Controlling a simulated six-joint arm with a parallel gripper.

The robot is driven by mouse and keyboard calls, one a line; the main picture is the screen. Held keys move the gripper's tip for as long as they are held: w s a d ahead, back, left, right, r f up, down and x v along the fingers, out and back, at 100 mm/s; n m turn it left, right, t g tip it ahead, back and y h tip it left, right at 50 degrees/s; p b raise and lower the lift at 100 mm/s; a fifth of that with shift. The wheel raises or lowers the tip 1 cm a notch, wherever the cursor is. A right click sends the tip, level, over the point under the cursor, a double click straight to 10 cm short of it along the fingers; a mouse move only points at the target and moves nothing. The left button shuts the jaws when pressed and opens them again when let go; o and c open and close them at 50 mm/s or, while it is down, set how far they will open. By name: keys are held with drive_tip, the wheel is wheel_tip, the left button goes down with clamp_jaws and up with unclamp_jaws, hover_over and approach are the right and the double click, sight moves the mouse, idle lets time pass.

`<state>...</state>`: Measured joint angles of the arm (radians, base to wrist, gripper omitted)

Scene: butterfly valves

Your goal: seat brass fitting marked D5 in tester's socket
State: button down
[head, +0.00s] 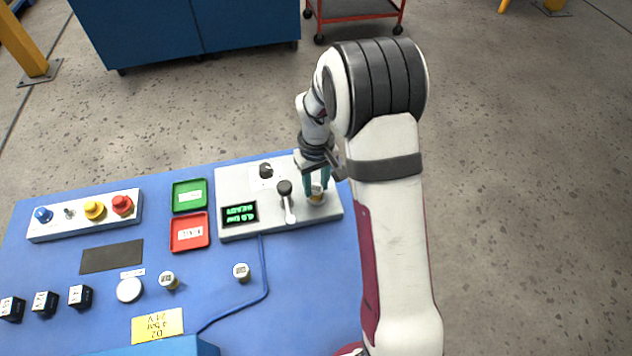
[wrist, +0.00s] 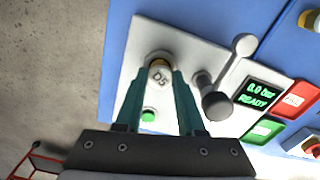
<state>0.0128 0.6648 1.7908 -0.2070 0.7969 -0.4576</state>
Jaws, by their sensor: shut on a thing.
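The brass fitting marked D5 (wrist: 159,76) has a pale top with its label facing the wrist camera. My gripper (head: 316,190) is shut on it, with one teal finger on each side. In the head view the fitting (head: 316,199) is at the right end of the tester (head: 268,226), a light grey panel. The fitting is upright at the tester's socket (wrist: 156,57), whose pale rim shows just behind it in the wrist view. The fingers and fitting hide most of the socket, so I cannot tell how deep the fitting sits. The tester's display (head: 240,214) reads 0.0 bar, READY.
Green (head: 189,209) and red (head: 205,232) trays lie left of the tester. Two other fittings (head: 241,272) (head: 169,281) stand in front on the blue table.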

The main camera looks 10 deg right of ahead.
drive_tip(key=shift+f, duration=0.1)
drive_tip(key=shift+c, duration=0.2)
unclamp_jaws()
idle(0.4)
drive_tip(key=shift+r, duration=3.8)
drive_tip(key=s+a+r+m+y, duration=0.1)
drive_tip(key=s+r+m, duration=0.2)
drive_tip(key=s+r, duration=0.35)
drive_tip(key=s+a+r+m, duration=0.1)
drive_tip(key=s+r+m, duration=0.15)
drive_tip(key=s, duration=0.75)
drive_tip(key=s+a+m, duration=0.2)
drive_tip(key=s+m, duration=0.1)
drive_tip(key=s, duration=0.8)
drive_tip(key=shift+s+y, duration=0.3)
drive_tip(key=shift+y, duration=0.1)
